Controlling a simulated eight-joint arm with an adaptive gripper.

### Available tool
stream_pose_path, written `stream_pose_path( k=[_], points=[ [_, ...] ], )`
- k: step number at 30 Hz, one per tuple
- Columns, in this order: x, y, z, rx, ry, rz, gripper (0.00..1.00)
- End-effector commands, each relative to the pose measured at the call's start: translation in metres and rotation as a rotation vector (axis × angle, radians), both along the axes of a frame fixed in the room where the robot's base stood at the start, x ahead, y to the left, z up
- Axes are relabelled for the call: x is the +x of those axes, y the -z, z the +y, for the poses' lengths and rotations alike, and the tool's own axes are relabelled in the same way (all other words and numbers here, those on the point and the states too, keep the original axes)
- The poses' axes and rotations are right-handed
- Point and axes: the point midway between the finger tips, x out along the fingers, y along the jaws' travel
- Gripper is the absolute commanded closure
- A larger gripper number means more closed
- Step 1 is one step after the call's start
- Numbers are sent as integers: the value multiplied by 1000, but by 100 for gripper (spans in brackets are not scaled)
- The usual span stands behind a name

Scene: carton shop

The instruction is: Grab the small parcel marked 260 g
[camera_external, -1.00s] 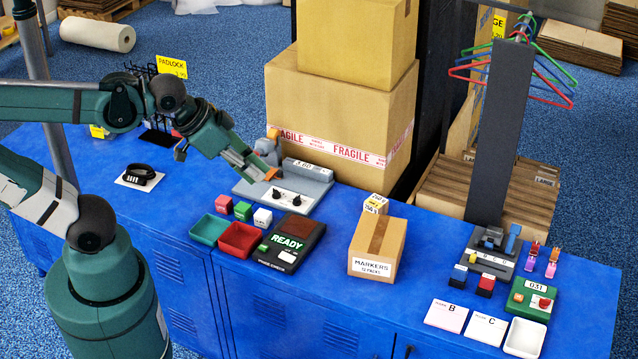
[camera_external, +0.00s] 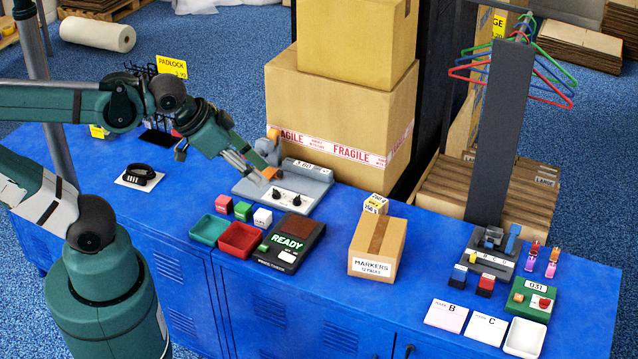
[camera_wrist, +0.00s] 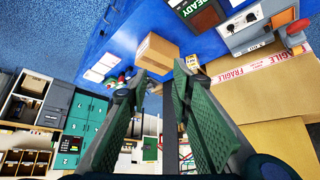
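A small parcel (camera_external: 375,204) with a yellow-and-white label stands behind the brown MARKERS carton (camera_external: 377,250). Its printed weight is too small to read surely. In the wrist view the parcel (camera_wrist: 192,62) shows beside the carton (camera_wrist: 158,52), close to the right fingertip in the picture and partly hidden. My gripper (camera_external: 259,170) is in the air over the grey device, well left of the parcel. In the wrist view my gripper (camera_wrist: 161,75) has its two green fingers apart, with nothing between them.
The grey device with dials (camera_external: 290,190), the READY scale (camera_external: 290,243), green tray (camera_external: 208,230) and red tray (camera_external: 240,240) lie to the left.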

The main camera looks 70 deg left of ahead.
Motion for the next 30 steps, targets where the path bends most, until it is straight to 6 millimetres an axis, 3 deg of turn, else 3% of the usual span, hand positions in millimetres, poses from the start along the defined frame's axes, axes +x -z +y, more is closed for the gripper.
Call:
stream_pose_path(
  k=[1, 6, 20, 30],
  points=[
    [0, 0, 0, 0, 0, 0, 70],
    [0, 0, 0, 0, 0, 0, 49],
    [3, -1, 1, -10, -15, 4, 49],
    [31, -7, 6, -105, -138, 42, 49]
  ],
)
